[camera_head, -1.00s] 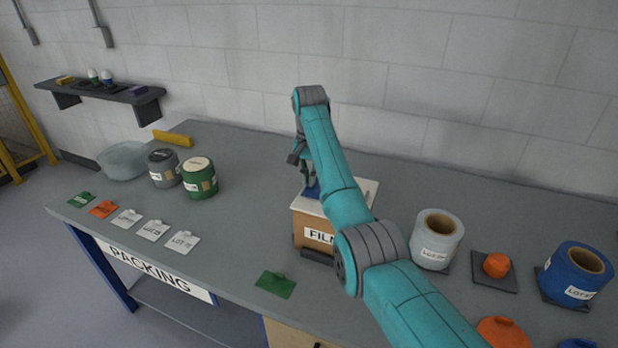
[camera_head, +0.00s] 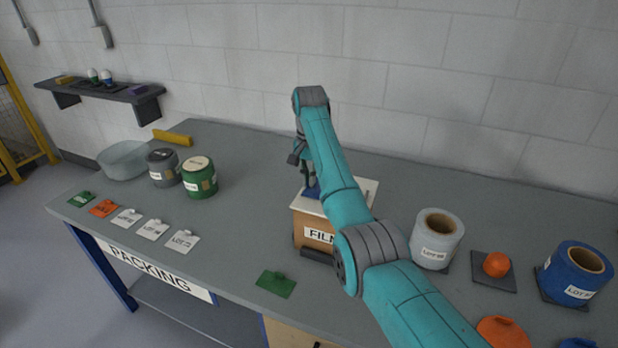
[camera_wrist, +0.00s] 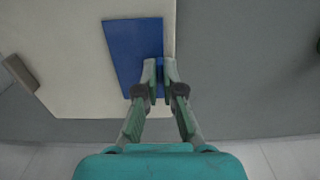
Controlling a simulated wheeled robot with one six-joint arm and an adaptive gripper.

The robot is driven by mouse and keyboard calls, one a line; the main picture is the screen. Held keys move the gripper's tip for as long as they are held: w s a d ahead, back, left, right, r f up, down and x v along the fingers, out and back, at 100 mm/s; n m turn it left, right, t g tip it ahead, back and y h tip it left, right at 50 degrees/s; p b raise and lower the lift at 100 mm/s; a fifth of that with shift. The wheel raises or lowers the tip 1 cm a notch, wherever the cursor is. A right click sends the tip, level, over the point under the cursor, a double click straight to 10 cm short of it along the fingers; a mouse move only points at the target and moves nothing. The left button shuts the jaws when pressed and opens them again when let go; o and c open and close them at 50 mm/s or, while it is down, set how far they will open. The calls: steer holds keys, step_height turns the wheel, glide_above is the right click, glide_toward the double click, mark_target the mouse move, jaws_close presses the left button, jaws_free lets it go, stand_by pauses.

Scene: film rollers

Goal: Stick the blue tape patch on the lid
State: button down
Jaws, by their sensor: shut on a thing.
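The blue tape patch (camera_wrist: 130,45) lies flat over the pale lid (camera_wrist: 75,65) in the wrist view, close to one edge of the lid. My gripper (camera_wrist: 161,72) is shut on the patch's small raised part near its corner. In the head view, the patch (camera_head: 311,193) shows as a small blue bit under my gripper, on the white lid (camera_head: 367,188) of the box marked FILM (camera_head: 313,229). My arm hides part of the lid and box. I cannot tell whether the whole patch touches the lid.
Green (camera_head: 276,283), orange and white tags lie along the bench's front edge. White (camera_head: 437,240) and blue (camera_head: 575,274) rolls stand right. The bench behind the box is clear.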

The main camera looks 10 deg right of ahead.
steer(key=shift+f, duration=0.35)
stand_by(0.7)
steer(key=c, duration=1.2)
jaws_free()
steer(key=shift+c, duration=0.2)
steer(key=o, duration=0.6)
